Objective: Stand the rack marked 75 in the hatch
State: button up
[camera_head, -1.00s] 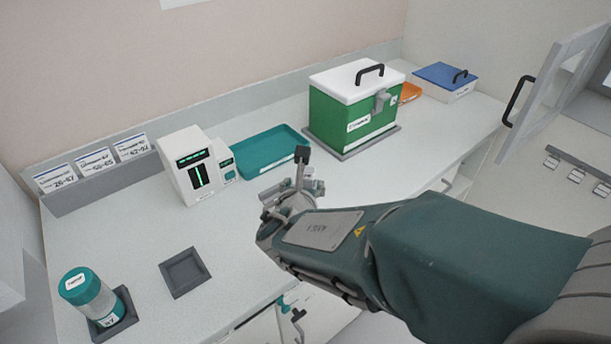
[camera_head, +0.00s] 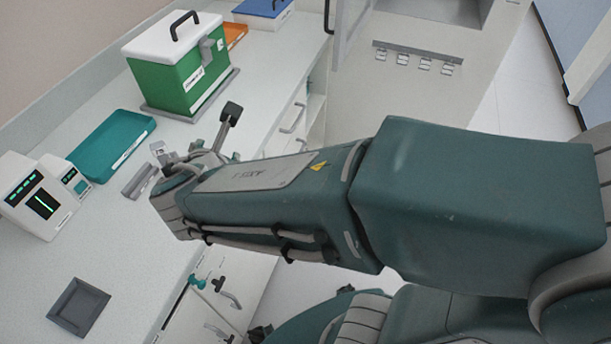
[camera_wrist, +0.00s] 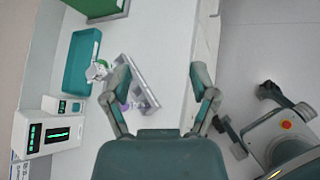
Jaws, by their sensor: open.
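A grey rack-like piece (camera_wrist: 146,82) lies on the counter between my fingers and the teal tray in the wrist view, close to my left-hand finger. Part of it shows in the head view (camera_head: 136,182), left of my arm's end. Small white and purple items lie beside it, too small to make out. No number 75 is readable. My gripper (camera_wrist: 160,84) is open, its fingers wide apart with nothing seen held. In the head view it is mostly hidden by my arm. I cannot tell which opening is the hatch; a recessed grey bay (camera_head: 440,8) shows at the top.
The teal tray (camera_head: 110,145), a white device with green displays (camera_head: 38,200), a green box with white lid (camera_head: 178,72) and a blue-lidded box (camera_head: 262,8) stand on the counter. A square grey holder (camera_head: 79,307) is empty. A wall rail with several tags (camera_head: 418,57) is beyond.

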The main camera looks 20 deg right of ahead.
jog(key=s+d+m+g+y, duration=0.1)
jog(key=s+d+m+g, duration=0.2)
jog(key=m, duration=0.9)
jog(key=s+d+m+g+y, duration=0.1)
jog(key=s+d+m+g, duration=0.1)
jog(key=s+d+m, duration=0.7)
jog(key=m, duration=0.3)
jog(key=shift+s+r+m+g, duration=0.2)
jog(key=shift+s+m+g, duration=0.1)
jog(key=shift+g, duration=0.1)
jog(key=shift+s+a+r+m+y, duration=0.2)
jog(key=shift+m+y, duration=0.15)
jog(key=shift+m, duration=0.15)
jog(key=shift+s+a+r+m+y, duration=0.1)
jog(key=shift+s+m+y, duration=0.05)
jog(key=shift+m+y, duration=0.3)
jog(key=shift+c, duration=0.2)
jog(key=c, duration=0.7)
jog(key=shift+a, duration=0.1)
